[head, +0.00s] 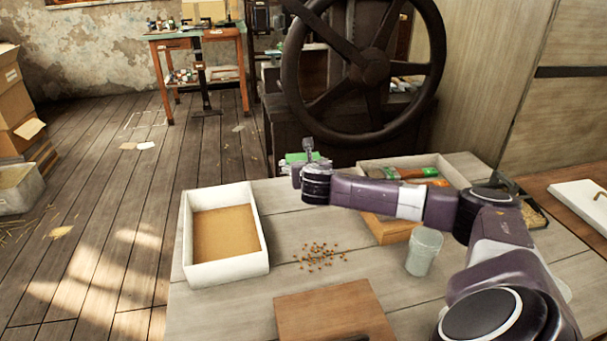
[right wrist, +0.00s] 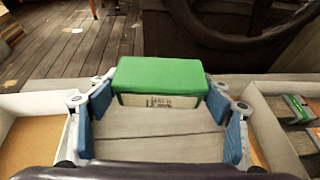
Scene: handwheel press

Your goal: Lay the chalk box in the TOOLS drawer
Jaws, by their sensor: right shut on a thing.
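The chalk box, with a green lid and pale printed side, shows in the right wrist view (right wrist: 160,78) between the blue finger pads of my right gripper (right wrist: 160,100). My right gripper is shut on it. In the head view the box (head: 299,157) is mostly hidden behind my right gripper (head: 305,160), over the table's far edge. Two open drawer-like trays stand on the table: a white one with a bare tan floor (head: 228,270) at left, and one with a wooden front (head: 388,231) at right, holding green and orange-handled tools. No TOOLS label is readable. My left gripper is not in view.
A grey cup (head: 423,252) stands before the right tray. Small brown bits (head: 320,257) lie scattered mid-table, and a brown board (head: 334,312) lies at the front. A large dark handwheel (head: 370,70) stands behind the table. The table between the trays is mostly clear.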

